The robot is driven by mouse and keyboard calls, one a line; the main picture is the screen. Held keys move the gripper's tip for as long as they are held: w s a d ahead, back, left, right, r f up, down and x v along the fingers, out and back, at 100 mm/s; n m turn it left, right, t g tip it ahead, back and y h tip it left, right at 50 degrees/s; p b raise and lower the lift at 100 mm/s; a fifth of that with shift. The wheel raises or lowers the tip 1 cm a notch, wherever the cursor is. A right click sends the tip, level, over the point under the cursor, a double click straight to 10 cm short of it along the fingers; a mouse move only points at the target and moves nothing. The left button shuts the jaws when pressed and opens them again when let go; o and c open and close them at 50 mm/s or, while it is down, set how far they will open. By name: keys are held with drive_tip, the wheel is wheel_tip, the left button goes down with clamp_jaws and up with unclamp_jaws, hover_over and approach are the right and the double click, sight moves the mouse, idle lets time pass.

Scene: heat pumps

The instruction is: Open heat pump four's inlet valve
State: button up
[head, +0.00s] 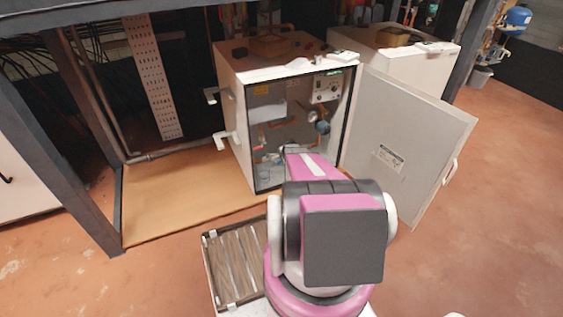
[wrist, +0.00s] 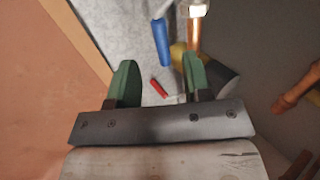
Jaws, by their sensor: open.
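An open heat pump cabinet (head: 238,111) stands ahead of my arm in the head view, with pipes and fittings inside. I cannot read a number on it. In the wrist view a blue lever handle (wrist: 161,42) hangs beside a copper pipe (wrist: 194,35) with a metal fitting. A red lever handle (wrist: 158,87) lies lower, between the fingers in the picture. I cannot tell which handle is the inlet valve's. My gripper (wrist: 158,68) has its green fingers apart, with nothing visibly held. The blue handle's lower end appears between the fingertips; contact is unclear. My arm hides the gripper in the head view.
The cabinet's door (head: 405,140) is swung open to the right, with a white handle. A second cabinet (head: 400,62) stands behind it. A dark frame post (head: 62,130) and a tan board (head: 170,205) are on the left. Open floor lies to the right.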

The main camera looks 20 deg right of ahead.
drive_tip(key=shift+v, duration=2.25)
drive_tip(key=shift+a, duration=0.1)
